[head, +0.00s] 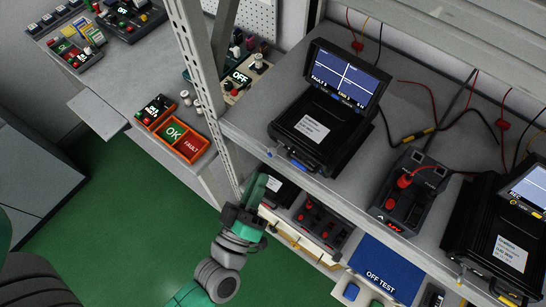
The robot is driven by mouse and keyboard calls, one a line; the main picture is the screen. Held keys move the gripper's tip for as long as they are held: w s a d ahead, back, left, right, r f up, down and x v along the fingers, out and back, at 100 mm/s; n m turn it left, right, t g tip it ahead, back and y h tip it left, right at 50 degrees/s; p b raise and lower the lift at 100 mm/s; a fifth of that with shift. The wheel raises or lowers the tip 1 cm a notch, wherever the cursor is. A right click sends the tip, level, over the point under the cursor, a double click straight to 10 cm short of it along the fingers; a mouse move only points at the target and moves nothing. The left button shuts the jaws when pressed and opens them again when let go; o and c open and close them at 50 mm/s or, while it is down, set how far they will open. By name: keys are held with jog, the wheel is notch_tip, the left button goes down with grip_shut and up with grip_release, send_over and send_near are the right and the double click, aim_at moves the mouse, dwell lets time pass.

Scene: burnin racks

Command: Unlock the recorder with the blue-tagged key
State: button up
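A black recorder (312,130) with a raised lit screen (345,78) stands on the upper shelf. A small blue piece (300,164) shows low on its front; I cannot tell whether it is a key tag. A second black recorder (498,245) with a lit screen is at the right edge, partly cut off. No key is clearly recognisable. My gripper (262,186) is at the shelf's front edge, left of and below the first recorder. Its green fingers point up; their gap is not clear, and I see nothing held.
A black socket box (405,190) with red plugs stands between the recorders, with cables behind. A rack post (199,70) rises left of my gripper. Below are a red-knobbed unit (320,222) and a blue OFF TEST panel (386,270). Orange OK/FAULT trays (180,138) sit on the left bench.

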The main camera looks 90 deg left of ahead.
aim_at(270, 157)
jog(key=x, duration=0.6)
jog(key=shift+a, duration=0.1)
jog(key=shift+c, duration=0.4)
jog(key=shift+w, duration=0.1)
grip_shut()
